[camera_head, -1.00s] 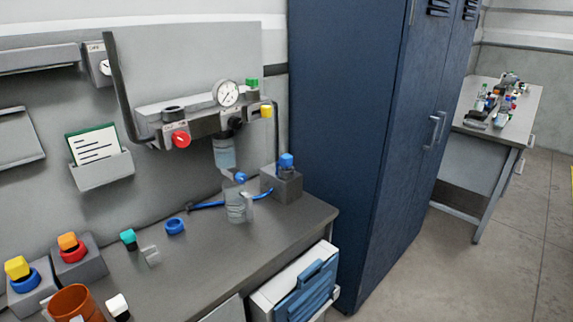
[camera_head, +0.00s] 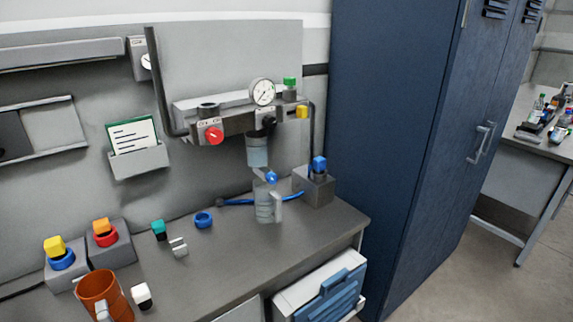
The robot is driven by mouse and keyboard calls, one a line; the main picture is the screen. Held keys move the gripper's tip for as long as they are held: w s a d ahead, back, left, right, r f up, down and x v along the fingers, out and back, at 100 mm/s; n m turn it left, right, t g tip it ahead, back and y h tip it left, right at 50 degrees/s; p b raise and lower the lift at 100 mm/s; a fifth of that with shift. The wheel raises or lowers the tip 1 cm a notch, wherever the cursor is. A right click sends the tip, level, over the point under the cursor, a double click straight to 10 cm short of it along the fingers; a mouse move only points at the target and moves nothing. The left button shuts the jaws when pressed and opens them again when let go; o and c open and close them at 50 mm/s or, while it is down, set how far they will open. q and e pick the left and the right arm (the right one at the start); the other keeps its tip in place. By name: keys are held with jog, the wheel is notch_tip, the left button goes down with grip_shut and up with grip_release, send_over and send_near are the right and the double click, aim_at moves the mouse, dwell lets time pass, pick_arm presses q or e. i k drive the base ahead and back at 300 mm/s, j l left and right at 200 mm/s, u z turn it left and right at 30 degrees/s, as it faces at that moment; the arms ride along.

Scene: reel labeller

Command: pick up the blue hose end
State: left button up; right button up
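A blue hose (camera_head: 236,202) lies along the back of the grey bench, and part of it is hidden behind a clear jug (camera_head: 264,208). A small blue piece (camera_head: 272,178) shows just above the jug; I cannot tell whether it joins the hose. A blue cap-like piece (camera_head: 319,163) sits upright on a grey block (camera_head: 318,190) at the bench's right back, with a dark tube running down behind it. I cannot tell which of these blue pieces is the hose end. Neither of my grippers is in view.
A wall panel with a gauge (camera_head: 262,92) and red knob (camera_head: 214,134) hangs above. A blue ring (camera_head: 203,220), teal-topped piece (camera_head: 159,229) and orange mug (camera_head: 100,292) stand leftward. A blue cabinet (camera_head: 395,150) stands right. The bench's front middle is clear.

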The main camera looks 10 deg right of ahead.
aim_at(320, 163)
jog(key=i+l+u, duration=0.1)
jog(key=l+u, duration=0.25)
jog(key=l, duration=0.55)
jog(key=l+u, duration=0.35)
jog(key=l, duration=0.55)
